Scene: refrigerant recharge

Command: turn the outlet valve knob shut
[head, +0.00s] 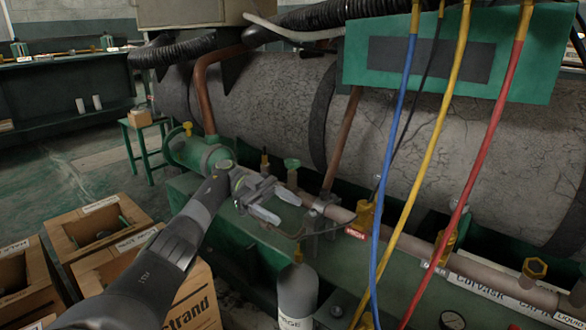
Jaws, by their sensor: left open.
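My left gripper (277,206) reaches in from the lower left over the pipe run, with its two fingers apart and nothing seen between them. A green knob (292,164) stands upright on the pipe just beyond the fingertips, apart from them in the picture. A larger green valve body (190,148) with a small yellow top sits left of the gripper, partly behind my wrist. A brass valve (365,214) with a red tag is to the right, and a brass knob (535,268) is at the far right. I cannot read which is the outlet valve. My right gripper is not in view.
Blue (394,120), yellow (436,150) and red (495,130) hoses hang in front of the pipe on the right. A grey cylinder (297,291) stands below the gripper. Cardboard boxes (95,225) fill the lower left. A large grey tank (270,105) lies behind.

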